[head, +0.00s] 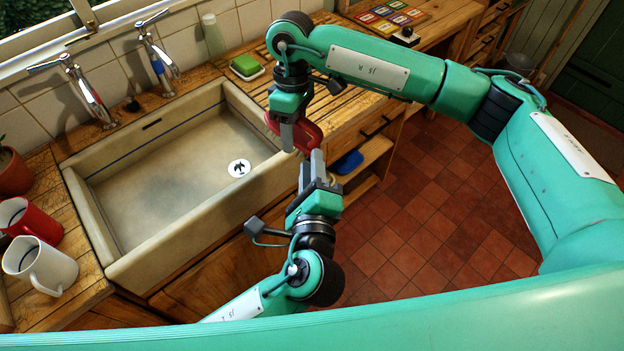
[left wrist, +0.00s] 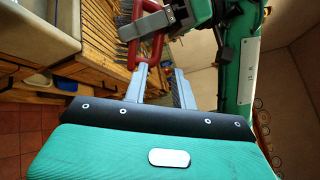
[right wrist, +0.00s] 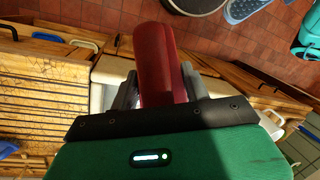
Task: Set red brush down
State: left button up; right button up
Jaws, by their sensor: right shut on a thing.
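The red brush (head: 311,134) is held in my right gripper (head: 294,132), off the front right corner of the sink. Its red body (right wrist: 155,60) shows between the right fingers in the right wrist view. In the left wrist view, its curved red handle (left wrist: 157,46) lies just beyond the left fingertips. My left gripper (head: 311,165) is right below the brush in the head view. Its two fingers (left wrist: 160,82) stand apart with a gap between them. I cannot tell whether they touch the handle.
The stone sink (head: 150,247) is at left, its basin empty. A red mug (head: 35,224) and a white mug (head: 45,267) stand at left. A blue item (head: 348,162) lies on a lower shelf.

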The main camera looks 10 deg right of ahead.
aim_at(311, 130)
pick_arm(q)
jog(key=w, duration=0.8)
jog(key=shift+w+d, duration=0.4)
jog(key=shift+c, duration=0.5)
grip_shut()
pick_arm(e)
jog(key=o, duration=1.2)
